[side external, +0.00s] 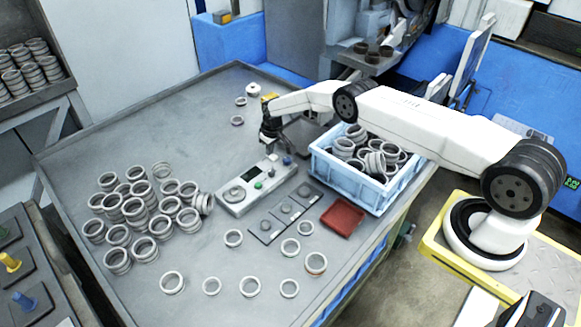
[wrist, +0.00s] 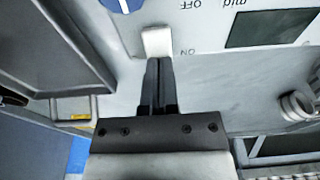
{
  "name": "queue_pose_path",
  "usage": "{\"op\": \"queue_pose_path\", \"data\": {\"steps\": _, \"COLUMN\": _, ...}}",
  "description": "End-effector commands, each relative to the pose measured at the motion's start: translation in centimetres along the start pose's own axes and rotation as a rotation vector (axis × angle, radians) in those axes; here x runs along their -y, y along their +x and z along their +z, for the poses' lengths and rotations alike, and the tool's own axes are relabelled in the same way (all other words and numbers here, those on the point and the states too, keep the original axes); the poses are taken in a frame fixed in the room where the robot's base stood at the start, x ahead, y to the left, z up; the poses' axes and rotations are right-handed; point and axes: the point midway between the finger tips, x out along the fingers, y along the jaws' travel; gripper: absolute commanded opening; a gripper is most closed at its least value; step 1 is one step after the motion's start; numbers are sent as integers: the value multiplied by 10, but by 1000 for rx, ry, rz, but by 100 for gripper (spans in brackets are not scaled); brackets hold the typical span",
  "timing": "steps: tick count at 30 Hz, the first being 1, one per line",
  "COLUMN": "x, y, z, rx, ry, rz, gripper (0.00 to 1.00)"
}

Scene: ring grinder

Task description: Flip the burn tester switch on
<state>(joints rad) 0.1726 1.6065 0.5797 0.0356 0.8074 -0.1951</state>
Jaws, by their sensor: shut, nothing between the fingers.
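The burn tester (side external: 257,186) is a light grey box on the table, with a dark display, a green button and a blue knob. In the wrist view its panel (wrist: 205,38) shows the printed words OFF, mid and ON, a dark display and part of the blue knob. A white switch lever (wrist: 157,42) stands beside the ON end of the markings. My gripper (wrist: 160,62) is shut and empty, its fingertips right at the lever; I cannot tell whether they touch it. In the side view my gripper (side external: 270,147) is over the tester's far end.
A blue crate (side external: 368,191) full of metal rings stands right of the tester. A red tray (side external: 342,217) and a dark plate with several square places (side external: 285,211) lie in front. Many rings (side external: 140,205) cover the table's left. The table's back left is clear.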

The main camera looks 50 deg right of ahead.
Motion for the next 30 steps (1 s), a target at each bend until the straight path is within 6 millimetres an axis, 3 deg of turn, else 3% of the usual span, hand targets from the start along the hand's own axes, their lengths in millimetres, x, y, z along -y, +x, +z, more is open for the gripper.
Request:
{"op": "queue_pose_path", "data": {"steps": 11, "x": 0, "y": 1, "z": 1, "rx": 3, "ry": 0, "rz": 0, "gripper": 0}}
{"op": "queue_pose_path", "data": {"steps": 30, "x": 0, "y": -34, "z": -5, "rx": 0, "ry": 0, "rz": 0, "gripper": 0}}
